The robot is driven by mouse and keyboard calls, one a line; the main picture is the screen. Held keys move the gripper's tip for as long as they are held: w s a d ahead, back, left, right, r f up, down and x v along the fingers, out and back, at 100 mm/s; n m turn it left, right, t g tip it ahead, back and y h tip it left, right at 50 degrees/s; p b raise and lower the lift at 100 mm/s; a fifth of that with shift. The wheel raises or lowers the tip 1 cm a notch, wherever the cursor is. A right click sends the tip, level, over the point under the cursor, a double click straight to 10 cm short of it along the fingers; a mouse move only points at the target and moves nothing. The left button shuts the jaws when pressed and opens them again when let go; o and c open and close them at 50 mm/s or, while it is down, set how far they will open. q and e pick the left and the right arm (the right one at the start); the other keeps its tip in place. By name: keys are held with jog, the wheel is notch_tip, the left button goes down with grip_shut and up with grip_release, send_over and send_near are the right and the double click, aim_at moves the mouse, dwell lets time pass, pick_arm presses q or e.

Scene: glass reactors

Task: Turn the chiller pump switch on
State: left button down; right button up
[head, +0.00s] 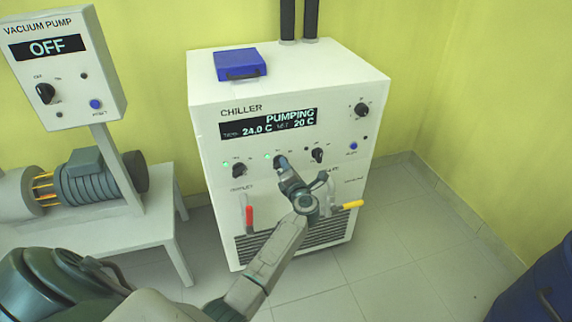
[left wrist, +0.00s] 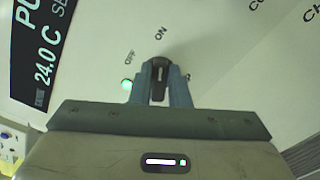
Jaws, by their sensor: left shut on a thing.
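The white chiller (head: 350,90) stands on the floor, and its display (head: 268,124) reads PUMPING, 24.0 C and 20 C. A row of dark rotary switches runs below the display. My left gripper (head: 281,163) is at the middle switch of this row. In the left wrist view its two fingers (left wrist: 159,88) are shut on the dark switch knob (left wrist: 160,66), one on each side. The knob's white mark points up toward the ON label, with OFF to its left. A green lamp (left wrist: 127,85) beside it is lit. The switch's name is hidden. My right gripper is not in view.
Another switch (head: 239,170) with a lit green lamp is to the left, and one (head: 317,155) to the right. Red-handled (head: 249,217) and yellow-handled (head: 349,205) valves are below. A vacuum pump panel (head: 60,75) reading OFF stands left. A blue drum (head: 540,290) is lower right.

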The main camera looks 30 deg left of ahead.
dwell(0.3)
pick_arm(q)
jog(key=c, duration=1.4)
grip_release()
jog(key=v, duration=1.1)
